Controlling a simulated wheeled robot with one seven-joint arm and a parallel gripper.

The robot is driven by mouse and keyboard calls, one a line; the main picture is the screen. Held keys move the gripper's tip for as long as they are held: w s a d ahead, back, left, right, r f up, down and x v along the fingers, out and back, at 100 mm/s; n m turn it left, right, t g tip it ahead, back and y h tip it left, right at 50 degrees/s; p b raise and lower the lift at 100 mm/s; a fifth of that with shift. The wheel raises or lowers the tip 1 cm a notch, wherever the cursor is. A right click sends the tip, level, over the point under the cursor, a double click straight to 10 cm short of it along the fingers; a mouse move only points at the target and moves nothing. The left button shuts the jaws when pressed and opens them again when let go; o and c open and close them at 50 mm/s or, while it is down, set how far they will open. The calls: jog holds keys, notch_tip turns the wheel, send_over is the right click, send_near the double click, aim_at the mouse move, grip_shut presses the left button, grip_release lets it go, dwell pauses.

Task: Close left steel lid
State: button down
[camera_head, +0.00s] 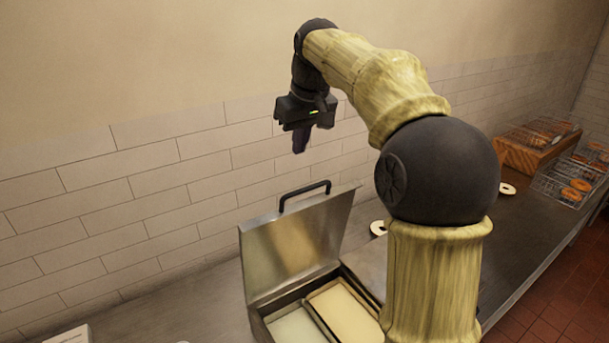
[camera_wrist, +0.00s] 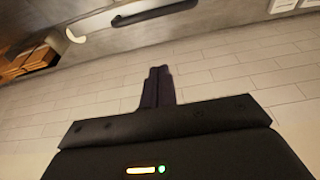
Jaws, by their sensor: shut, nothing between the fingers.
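The steel lid (camera_head: 297,243) stands open, tilted up at the back of a steel box (camera_head: 262,318) in the head view. A black handle (camera_head: 304,196) is on its upper edge. The handle also shows at the top of the wrist view (camera_wrist: 154,12). Two pale rectangular compartments lie inside the box, partly hidden by my arm. My gripper (camera_head: 300,142) is shut and empty, pointing down above the handle and apart from it, in front of the tiled wall. Its closed fingers show in the wrist view (camera_wrist: 158,86).
A wooden crate (camera_head: 522,155) and wire baskets (camera_head: 566,180) with several bagels stand at the right end of the counter. A pale ring (camera_head: 378,228) lies behind my arm. A white box (camera_head: 70,335) is at the lower left. The tiled wall is close behind the lid.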

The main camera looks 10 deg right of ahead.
jog(key=p, duration=0.2)
send_over(306, 199)
jog(key=w+a, duration=0.2)
jog(key=w, duration=0.2)
notch_tip(306, 199, down, 7)
jog(key=s, duration=0.1)
jog(key=s+d+p, duration=0.1)
jog(key=s, duration=0.1)
jog(key=shift+s+d+f, duration=0.15)
jog(key=shift+s+d, duration=0.15)
jog(key=shift+s, duration=0.1)
jog(key=shift+f, duration=0.15)
jog(key=shift+d, duration=0.15)
